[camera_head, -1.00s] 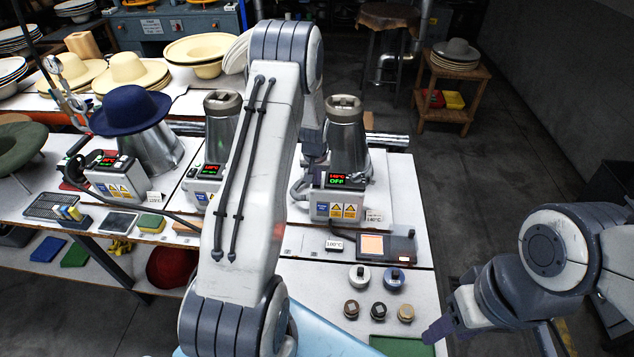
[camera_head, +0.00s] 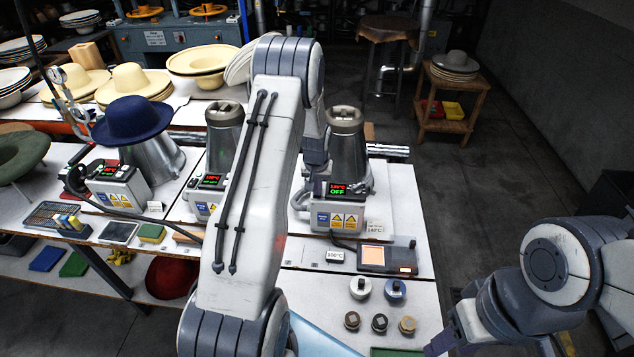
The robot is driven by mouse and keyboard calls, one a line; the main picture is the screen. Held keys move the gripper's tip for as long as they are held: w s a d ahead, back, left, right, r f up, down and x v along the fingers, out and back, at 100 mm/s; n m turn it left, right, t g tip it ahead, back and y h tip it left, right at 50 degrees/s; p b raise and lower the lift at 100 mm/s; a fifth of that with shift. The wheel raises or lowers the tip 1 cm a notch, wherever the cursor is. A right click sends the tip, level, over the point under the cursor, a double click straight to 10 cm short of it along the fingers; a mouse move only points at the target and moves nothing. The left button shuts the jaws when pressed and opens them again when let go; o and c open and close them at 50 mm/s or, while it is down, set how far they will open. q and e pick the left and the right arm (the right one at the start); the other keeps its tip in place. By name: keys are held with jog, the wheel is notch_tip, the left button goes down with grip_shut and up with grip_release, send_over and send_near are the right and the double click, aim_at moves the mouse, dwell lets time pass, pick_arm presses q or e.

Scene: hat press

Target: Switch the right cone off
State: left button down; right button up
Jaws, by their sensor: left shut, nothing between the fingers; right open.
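The right cone (camera_head: 345,150) is a grey metal cone on the worktable, with a white control box (camera_head: 338,215) at its foot. The box's display (camera_head: 337,190) has a red line of text above a green "OFF". My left arm arches over the table in front of the middle cone (camera_head: 223,130). My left gripper (camera_head: 316,170) is just left of the right cone, above its box, shut and empty. My own arm hides part of it, and I cannot tell whether it touches anything. My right gripper (camera_head: 437,346) is at the bottom edge, right of the table, open and partly cut off.
A left cone (camera_head: 155,160) carries a blue hat (camera_head: 132,120). Open floor lies to the right of the table.

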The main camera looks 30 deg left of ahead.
pick_arm(q)
jog(key=p+v, duration=0.1)
jog(key=v, duration=0.1)
jog(key=p+v, duration=0.2)
jog(key=shift+w+d+r, duration=0.1)
jog(key=shift+w+r, duration=0.05)
jog(key=shift+r, duration=0.3)
jog(key=shift+s+r+b, duration=0.1)
jog(key=shift+s+b, duration=0.35)
jog(key=shift+b, duration=0.4)
notch_tip(320, 180, up, 6)
jog(key=s+d+b, duration=0.2)
jog(key=s+b, duration=0.1)
jog(key=s+d+r+m+b, duration=0.1)
jog(key=s+d+m, duration=0.1)
jog(key=s+d, duration=0.35)
jog(key=s+d+r+m+h+b, duration=0.1)
jog(key=s+d+m, duration=0.1)
jog(key=d, duration=0.7)
jog(key=s+d+r+m+b, duration=0.2)
jog(key=s+d, duration=0.1)
jog(key=d, duration=0.5)
jog(key=s+d+f+m+g+b, duration=0.1)
jog(key=s+d+m, duration=0.2)
jog(key=s, duration=0.6)
jog(key=s+d+m+g+h+b, duration=0.1)
jog(key=s+d+m, duration=0.2)
jog(key=s, duration=0.6)
jog(key=shift+d+f, duration=0.35)
jog(key=shift+d, duration=0.2)
